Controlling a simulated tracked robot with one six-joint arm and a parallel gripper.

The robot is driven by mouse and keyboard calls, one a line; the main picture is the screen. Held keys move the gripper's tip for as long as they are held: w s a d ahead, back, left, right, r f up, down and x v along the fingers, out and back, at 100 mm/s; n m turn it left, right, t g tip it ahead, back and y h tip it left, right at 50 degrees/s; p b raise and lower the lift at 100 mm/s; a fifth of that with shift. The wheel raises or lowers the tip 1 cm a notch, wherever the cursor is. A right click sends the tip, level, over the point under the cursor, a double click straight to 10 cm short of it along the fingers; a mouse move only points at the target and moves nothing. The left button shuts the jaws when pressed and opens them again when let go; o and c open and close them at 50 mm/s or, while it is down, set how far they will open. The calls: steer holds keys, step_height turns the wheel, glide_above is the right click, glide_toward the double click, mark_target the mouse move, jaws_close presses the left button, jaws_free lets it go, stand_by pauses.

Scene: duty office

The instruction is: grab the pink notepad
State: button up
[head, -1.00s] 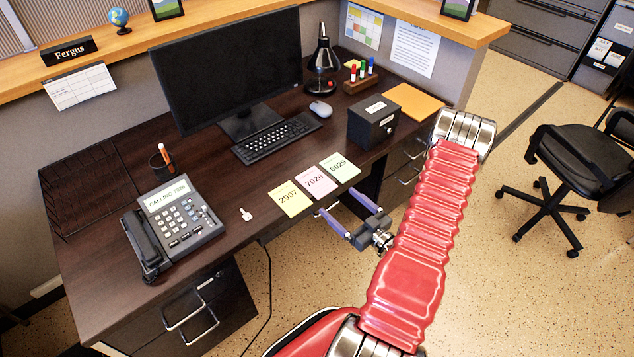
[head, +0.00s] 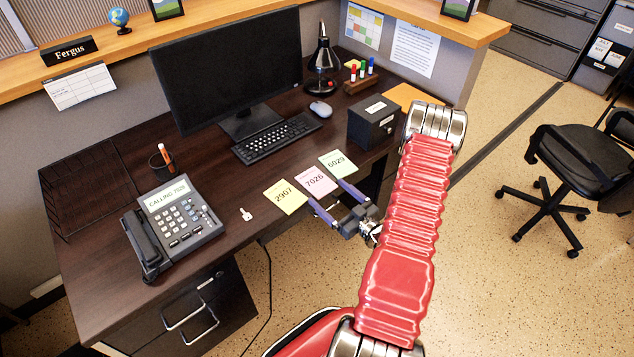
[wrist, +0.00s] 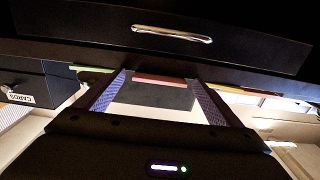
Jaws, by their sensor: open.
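The pink notepad (head: 316,180), marked 7026, lies near the front edge of the desk, between the yellow notepad (head: 285,197) and the green notepad (head: 338,164). My gripper (head: 327,193) is open at the desk's front edge, its two purple fingers pointing at the pink notepad, one toward each side of it. In the wrist view the pink notepad (wrist: 160,79) shows as a thin edge-on strip between the spread fingertips. The green notepad (wrist: 92,69) is outside the left finger and the yellow notepad (wrist: 255,96) outside the right. I cannot tell whether the fingers touch the pad.
A dark box (head: 373,122) stands to the right of the notepads. A small white key-like item (head: 246,214) and the phone (head: 174,224) are to the left. The keyboard (head: 277,138) is behind. A drawer handle (wrist: 172,34) shows in the wrist view.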

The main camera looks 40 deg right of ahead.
steer(key=shift+c, duration=0.2)
steer(key=c, duration=1.1)
steer(key=shift+r, duration=0.1)
step_height(320, 180, up, 10)
stand_by(0.5)
